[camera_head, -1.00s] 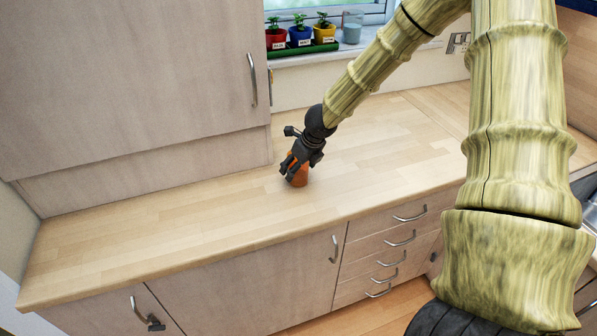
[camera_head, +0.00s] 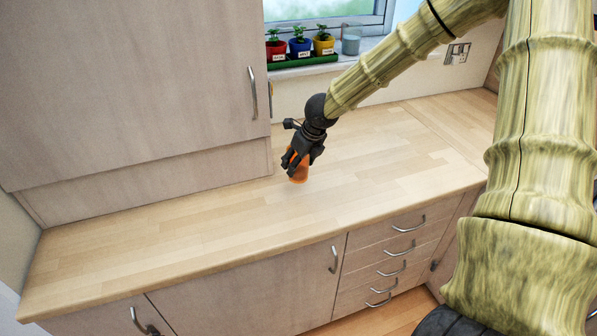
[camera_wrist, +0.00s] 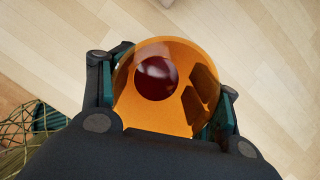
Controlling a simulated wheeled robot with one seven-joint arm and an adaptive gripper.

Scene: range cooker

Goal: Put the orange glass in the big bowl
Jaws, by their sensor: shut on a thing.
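The orange glass (camera_head: 300,173) is at my gripper (camera_head: 293,166) over the wooden worktop in the head view. In the wrist view I look into the round, see-through orange glass (camera_wrist: 150,118), with a dark red disc showing inside. My gripper (camera_wrist: 167,95) is shut on it, one finger on each side. The glass looks slightly tilted and appears just above the worktop, though the gap is hard to judge. I cannot make out a big bowl in the head view.
The worktop (camera_head: 180,235) is clear to the left of my gripper. A tall cupboard (camera_head: 130,90) rises behind it. Potted plants (camera_head: 300,45) stand on the windowsill. A dark wire mesh (camera_wrist: 38,122) shows at the wrist view's lower left; I cannot tell what it is.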

